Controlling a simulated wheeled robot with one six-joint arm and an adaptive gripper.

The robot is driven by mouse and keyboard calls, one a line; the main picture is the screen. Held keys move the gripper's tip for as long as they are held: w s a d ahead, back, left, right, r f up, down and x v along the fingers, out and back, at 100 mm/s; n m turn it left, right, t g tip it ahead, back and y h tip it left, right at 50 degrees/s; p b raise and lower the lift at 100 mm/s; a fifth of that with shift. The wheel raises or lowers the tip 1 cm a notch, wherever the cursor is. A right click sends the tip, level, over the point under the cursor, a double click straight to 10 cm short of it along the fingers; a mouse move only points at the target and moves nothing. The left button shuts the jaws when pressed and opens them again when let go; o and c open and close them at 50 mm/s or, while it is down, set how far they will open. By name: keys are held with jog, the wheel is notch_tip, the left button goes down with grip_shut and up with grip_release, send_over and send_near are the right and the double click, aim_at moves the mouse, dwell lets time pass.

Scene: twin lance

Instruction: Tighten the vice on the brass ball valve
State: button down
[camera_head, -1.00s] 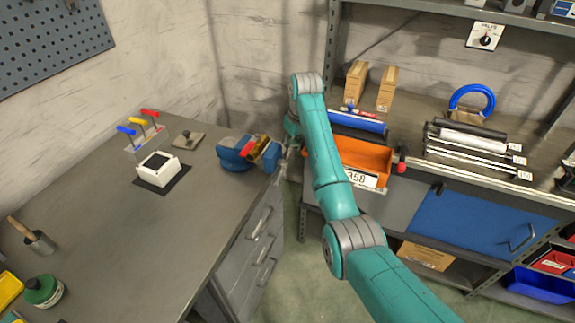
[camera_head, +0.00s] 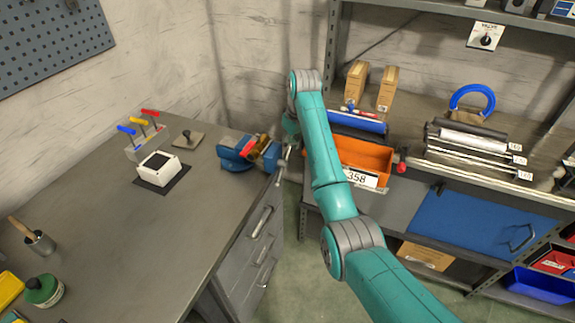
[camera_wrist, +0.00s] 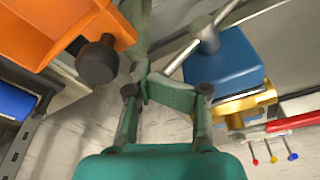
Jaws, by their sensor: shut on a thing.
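The blue vice (camera_head: 236,150) stands at the right front edge of the grey workbench, and its blue body also shows in the wrist view (camera_wrist: 228,68). The brass ball valve (camera_head: 262,147) sits between the vice jaws with its red lever (camera_head: 247,146) on top; brass also shows in the wrist view (camera_wrist: 250,106). The metal vice handle (camera_wrist: 222,15) runs diagonally from the screw head toward my fingers. My gripper (camera_wrist: 165,85) is shut on the handle near one end. In the head view my arm partly hides the grip.
The bench middle (camera_head: 130,230) is clear.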

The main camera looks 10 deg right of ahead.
jog(key=shift+s+a+r, duration=0.1)
jog(key=shift+a+r, duration=0.05)
jog(key=shift+r, duration=0.15)
jog(key=shift+s+r, duration=0.15)
jog(key=shift+s+r, duration=0.1)
jog(key=shift+r, duration=0.1)
dwell(0.3)
jog(key=shift+s+a+r, duration=0.1)
jog(key=shift+a, duration=0.05)
jog(key=shift+s+a+r, duration=0.15)
jog(key=shift+s+r, duration=0.05)
jog(key=shift+r, duration=0.05)
jog(key=shift+s+r, duration=0.1)
dwell(0.6)
jog(key=shift+s+a+r, duration=0.2)
jog(key=shift+a, duration=0.05)
jog(key=shift+s+a+r, duration=0.1)
jog(key=shift+s, duration=0.05)
dwell(0.4)
